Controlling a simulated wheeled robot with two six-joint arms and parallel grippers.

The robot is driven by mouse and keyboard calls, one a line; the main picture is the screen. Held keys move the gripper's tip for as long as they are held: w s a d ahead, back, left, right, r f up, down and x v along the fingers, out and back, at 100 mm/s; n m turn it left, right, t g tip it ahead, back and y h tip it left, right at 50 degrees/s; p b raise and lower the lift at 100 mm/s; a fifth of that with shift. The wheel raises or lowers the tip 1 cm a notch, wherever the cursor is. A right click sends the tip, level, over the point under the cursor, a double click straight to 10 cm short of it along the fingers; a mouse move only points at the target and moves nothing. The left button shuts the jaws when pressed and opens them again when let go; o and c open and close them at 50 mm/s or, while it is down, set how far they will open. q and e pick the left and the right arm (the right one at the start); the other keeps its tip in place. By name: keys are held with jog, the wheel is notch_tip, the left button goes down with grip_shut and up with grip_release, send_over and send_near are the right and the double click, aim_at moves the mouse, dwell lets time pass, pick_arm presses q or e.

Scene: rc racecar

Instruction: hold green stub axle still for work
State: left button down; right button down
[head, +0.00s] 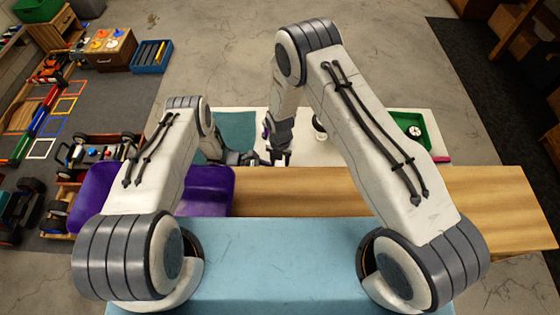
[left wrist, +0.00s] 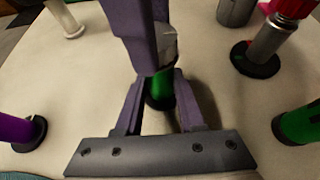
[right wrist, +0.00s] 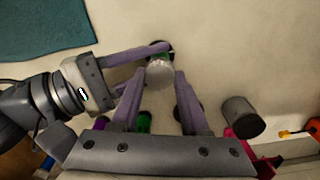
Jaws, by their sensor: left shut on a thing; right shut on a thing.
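The green stub axle (left wrist: 160,92) stands upright on a dark round base between my left gripper's fingers (left wrist: 156,82). My left gripper is shut on it, coming in from the left in the right wrist view (right wrist: 168,52). A grey-white cylindrical part (right wrist: 160,74) sits at the top of the green axle. My right gripper (right wrist: 155,80) is shut on that part from above. In the head view both grippers meet over the pale work surface, the right one (head: 279,155) beside the left one (head: 256,161); the axle there is too small to make out.
Another green post (left wrist: 302,125), a purple post (left wrist: 18,130) and a red-topped grey post (left wrist: 268,40) stand around the held axle. A grey cylinder (right wrist: 240,117) stands to the right. A green tray (head: 405,122) is at the surface's right end, a purple bin (head: 207,185) nearer left.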

jog(key=m, duration=1.3)
jog(key=shift+m, duration=0.3)
jog(key=m, duration=1.2)
jog(key=shift+m, duration=0.3)
jog(key=m, duration=1.2)
jog(key=shift+m, duration=0.4)
jog(key=m, duration=1.3)
